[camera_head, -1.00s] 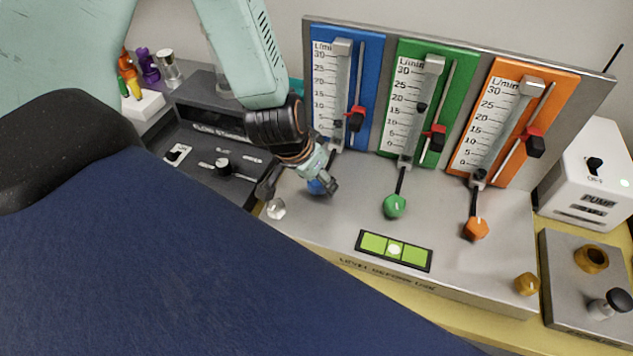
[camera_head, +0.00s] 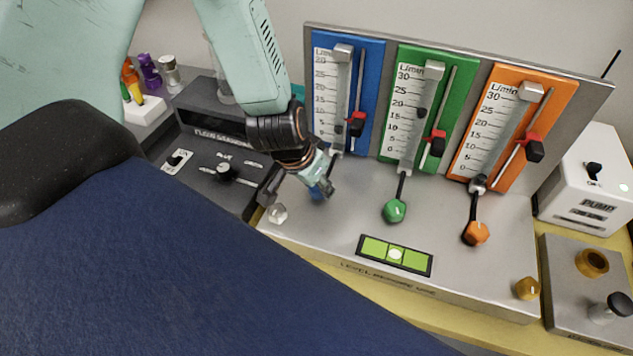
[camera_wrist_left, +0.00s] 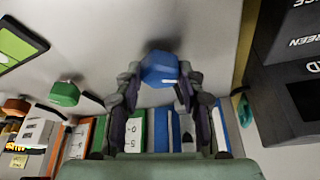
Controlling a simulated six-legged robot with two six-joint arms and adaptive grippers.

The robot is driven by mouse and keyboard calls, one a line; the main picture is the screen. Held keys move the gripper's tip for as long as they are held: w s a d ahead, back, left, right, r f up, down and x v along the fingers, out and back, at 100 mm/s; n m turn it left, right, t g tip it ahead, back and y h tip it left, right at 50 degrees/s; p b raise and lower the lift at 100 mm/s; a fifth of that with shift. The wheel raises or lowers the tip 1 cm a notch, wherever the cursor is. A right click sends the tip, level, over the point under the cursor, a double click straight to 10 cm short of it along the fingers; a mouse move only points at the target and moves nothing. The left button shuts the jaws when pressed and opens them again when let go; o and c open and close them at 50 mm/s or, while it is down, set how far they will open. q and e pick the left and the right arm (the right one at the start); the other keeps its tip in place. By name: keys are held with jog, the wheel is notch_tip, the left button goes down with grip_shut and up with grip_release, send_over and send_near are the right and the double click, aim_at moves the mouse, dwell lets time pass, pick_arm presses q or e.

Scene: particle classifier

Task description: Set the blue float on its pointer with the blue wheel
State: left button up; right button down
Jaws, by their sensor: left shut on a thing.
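The blue meter panel (camera_head: 375,75) stands at the left of the upright board, with a scale, a clear tube (camera_head: 340,95) and a red-and-black pointer (camera_head: 357,124) on a rod. I cannot clearly make out the blue float in the tube. My left gripper (camera_head: 321,190) is at the foot of the blue meter, shut on the blue wheel (camera_head: 315,193), which it partly hides. In the left wrist view the blue wheel (camera_wrist_left: 159,68) sits between the fingertips of my left gripper (camera_wrist_left: 158,78). My right gripper is not in view.
Green (camera_head: 395,210) and orange (camera_head: 476,232) wheels stand to the right. A green level (camera_head: 395,253) lies on the grey base in front. A dark control box (camera_head: 215,165) is left of the gripper; a white pump (camera_head: 588,185) stands at the right.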

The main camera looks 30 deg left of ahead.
pick_arm(q)
jog(key=shift+n+y, duration=0.3)
jog(key=shift+n, duration=0.3)
dwell(0.3)
jog(key=shift+d+n+y+p, duration=0.1)
jog(key=shift+n+y+p, duration=0.25)
jog(key=shift+n, duration=0.65)
jog(key=n+y+p, duration=0.1)
jog(key=n, duration=0.1)
jog(key=shift+d+r+n, duration=0.1)
jog(key=shift+r+n, duration=0.05)
jog(key=shift+n, duration=0.25)
jog(key=n+p, duration=0.2)
jog(key=n+g+y+p, duration=0.1)
jog(key=n+p, duration=0.1)
jog(key=p, duration=0.1)
jog(key=shift+w+d+y, duration=0.1)
jog(key=shift+y, duration=0.15)
jog(key=shift+w+n+g+y+p, duration=0.1)
jog(key=shift+n+g+y+p, duration=0.25)
jog(key=shift+n+p, duration=1.05)
jog(key=o, duration=1.2)
